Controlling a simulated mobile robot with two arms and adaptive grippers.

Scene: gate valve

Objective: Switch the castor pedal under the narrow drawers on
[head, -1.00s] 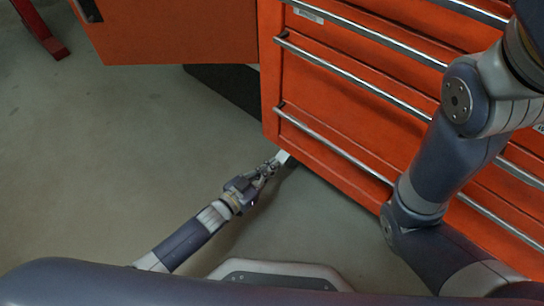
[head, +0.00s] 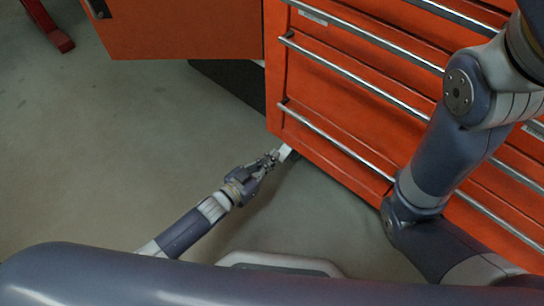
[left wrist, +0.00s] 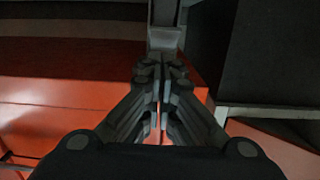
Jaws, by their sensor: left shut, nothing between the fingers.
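The castor pedal (head: 284,152) is a small pale tab at the bottom left corner of the orange drawer cabinet (head: 330,158). In the left wrist view a grey tab (left wrist: 164,38), which looks like the pedal, is straight beyond the fingertips. My left gripper (head: 273,158) is shut and empty, low by the floor, with its tips at the pedal. Whether they touch it I cannot tell. It also shows in the left wrist view (left wrist: 160,75). The castor itself is mostly hidden under the cabinet. My right gripper is out of view.
The drawers have long metal handles (head: 335,143). An orange panel (head: 180,28) extends left from the cabinet, with a dark object (head: 228,82) below it. A red leg (head: 48,25) stands at the top left. The grey floor (head: 110,150) to the left is clear.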

